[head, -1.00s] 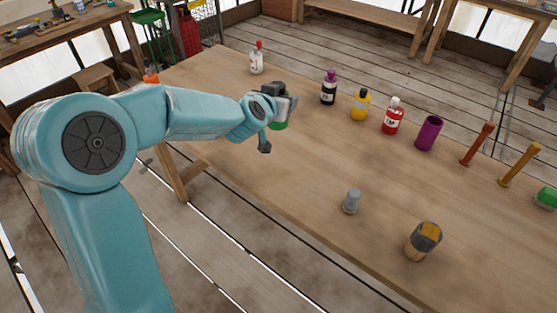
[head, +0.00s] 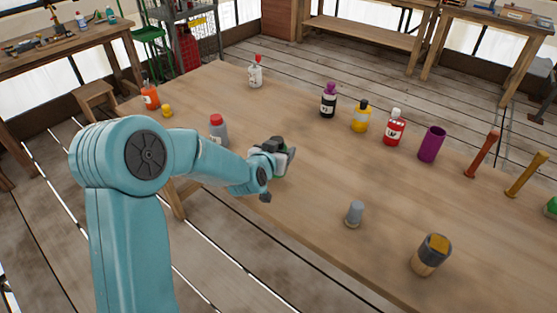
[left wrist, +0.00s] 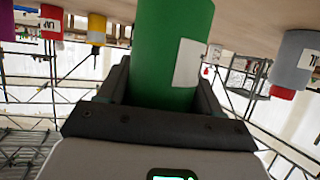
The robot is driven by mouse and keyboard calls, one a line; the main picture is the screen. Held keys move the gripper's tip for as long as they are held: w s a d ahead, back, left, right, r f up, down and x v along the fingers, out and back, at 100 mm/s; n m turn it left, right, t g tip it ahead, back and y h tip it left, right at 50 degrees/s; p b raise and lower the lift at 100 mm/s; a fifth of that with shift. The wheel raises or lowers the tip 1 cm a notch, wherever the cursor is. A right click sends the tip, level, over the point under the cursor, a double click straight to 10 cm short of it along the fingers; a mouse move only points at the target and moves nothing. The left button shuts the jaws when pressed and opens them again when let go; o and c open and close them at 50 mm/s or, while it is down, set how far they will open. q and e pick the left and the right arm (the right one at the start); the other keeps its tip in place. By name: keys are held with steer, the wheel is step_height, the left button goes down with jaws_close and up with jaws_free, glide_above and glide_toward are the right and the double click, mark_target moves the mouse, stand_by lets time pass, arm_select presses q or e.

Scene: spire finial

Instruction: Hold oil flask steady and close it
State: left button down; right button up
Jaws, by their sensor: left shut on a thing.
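My left gripper (head: 284,163) is shut around a green flask (left wrist: 172,40) with a white label, over the middle of the table near its front edge. In the head view the gripper hides nearly all of the flask. Its top is out of sight, so I cannot tell whether it is open or capped. A small grey cylinder (head: 355,212), perhaps a cap, stands on the table to the right of the gripper. My right gripper is not in view.
The wooden table (head: 300,235) carries a grey red-topped bottle (head: 219,130), an orange bottle (head: 150,95), a small yellow piece (head: 167,111), a white bottle (head: 256,74), black (head: 328,102), yellow (head: 361,118) and red bottles (head: 394,130), a purple cup (head: 431,145) and a dark-topped cup (head: 431,256).

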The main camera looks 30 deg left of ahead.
arm_select(q)
steer(key=shift+f, duration=1.7)
steer(key=shift+f, duration=0.15)
steer(key=shift+c, duration=0.9)
jaws_free()
steer(key=shift+r, duration=0.2)
steer(key=v, duration=1.2)
steer(key=shift+b, duration=0.4)
steer(key=shift+f, duration=0.1)
